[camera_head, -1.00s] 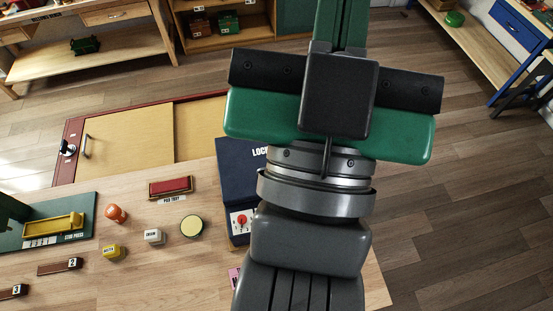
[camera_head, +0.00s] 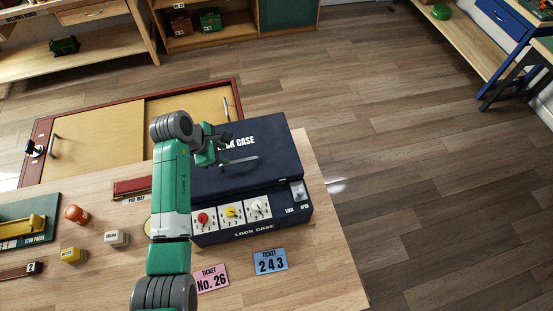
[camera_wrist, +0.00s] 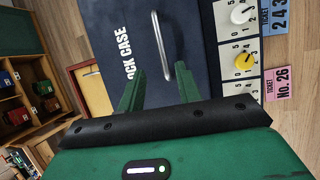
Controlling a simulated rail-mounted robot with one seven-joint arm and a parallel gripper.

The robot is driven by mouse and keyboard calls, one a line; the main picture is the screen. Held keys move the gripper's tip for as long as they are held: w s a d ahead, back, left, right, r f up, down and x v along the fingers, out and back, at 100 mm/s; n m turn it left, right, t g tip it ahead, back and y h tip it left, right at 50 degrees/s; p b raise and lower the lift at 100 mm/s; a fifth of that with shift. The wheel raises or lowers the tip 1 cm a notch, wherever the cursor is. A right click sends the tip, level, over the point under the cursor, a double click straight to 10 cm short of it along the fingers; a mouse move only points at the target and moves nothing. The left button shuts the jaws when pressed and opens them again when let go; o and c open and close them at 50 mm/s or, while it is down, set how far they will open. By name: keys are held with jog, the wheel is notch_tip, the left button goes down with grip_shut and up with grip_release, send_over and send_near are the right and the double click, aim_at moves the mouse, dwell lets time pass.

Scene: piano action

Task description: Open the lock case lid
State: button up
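The dark blue lock case stands on the wooden table, its lid (camera_head: 265,140) lying shut. A metal bar handle (camera_head: 243,161) is on the lid; it also shows in the wrist view (camera_wrist: 161,45). The case front has red, yellow and white dials (camera_head: 232,212) and a LOCK/OPEN switch (camera_head: 298,190), whose lever sits toward the right side. My gripper (camera_head: 222,150) is over the left part of the lid, near the handle. In the wrist view my gripper's green fingers (camera_wrist: 160,80) are spread with nothing between them, and the handle lies just beyond them. Contact cannot be told.
A pink ticket No. 26 (camera_head: 212,278) and a blue ticket 243 (camera_head: 270,261) lie before the case. Floor right of the table is clear.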

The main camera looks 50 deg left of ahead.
aim_at(235, 161)
jog(key=x, duration=0.7)
jog(key=shift+s+f+b, duration=0.1)
jog(key=shift+f+b, duration=0.25)
jog(key=shift+f, duration=0.15)
grip_shut()
